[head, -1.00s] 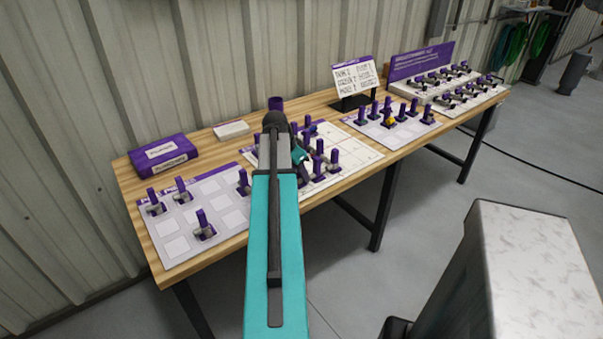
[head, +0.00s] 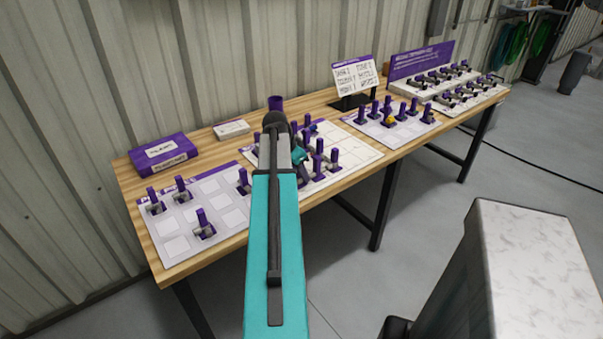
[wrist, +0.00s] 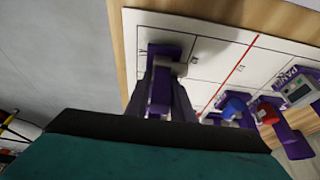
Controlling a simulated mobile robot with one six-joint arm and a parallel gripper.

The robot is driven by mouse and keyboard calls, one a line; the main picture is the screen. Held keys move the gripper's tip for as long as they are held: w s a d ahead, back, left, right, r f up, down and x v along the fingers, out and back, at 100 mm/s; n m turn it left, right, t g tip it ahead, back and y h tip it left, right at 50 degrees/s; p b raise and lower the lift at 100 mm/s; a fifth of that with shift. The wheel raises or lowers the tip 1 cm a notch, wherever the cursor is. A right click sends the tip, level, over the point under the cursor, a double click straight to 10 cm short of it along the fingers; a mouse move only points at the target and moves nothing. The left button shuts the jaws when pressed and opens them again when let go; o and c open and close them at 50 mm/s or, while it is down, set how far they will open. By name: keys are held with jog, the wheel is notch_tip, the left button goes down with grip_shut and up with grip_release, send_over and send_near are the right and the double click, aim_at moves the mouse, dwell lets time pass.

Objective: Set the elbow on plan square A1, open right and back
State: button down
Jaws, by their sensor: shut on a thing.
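In the wrist view my gripper (wrist: 163,92) is shut on the upright purple post of a pipe piece, the elbow (wrist: 167,51), which has a purple base and a pale grey pipe part. The elbow is over or on a corner cell of the white plan sheet (wrist: 215,27); I cannot tell if its base touches the sheet. Its openings are partly hidden by the fingers. In the head view the plan sheet (head: 357,150) lies mid-table, and my arm hides the gripper and the elbow.
On the plan sheet, a blue-topped piece (wrist: 232,106) and a red-topped piece (wrist: 266,113) stand right of the gripper, near a red line. A grey tray sheet (head: 172,247) with several purple-posted pieces lies left. Another such sheet (head: 392,137) lies right. A purple box (head: 160,155) stands at the back.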

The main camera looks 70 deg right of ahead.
jog(key=shift+f, duration=0.45)
dwell(0.5)
jog(key=c, duration=1.5)
grip_release()
jog(key=shift+o, duration=0.2)
jog(key=shift+r, duration=0.7)
jog(key=shift+r+p, duration=2.2)
jog(key=shift+r, duration=1.2)
jog(key=shift+s, duration=0.1)
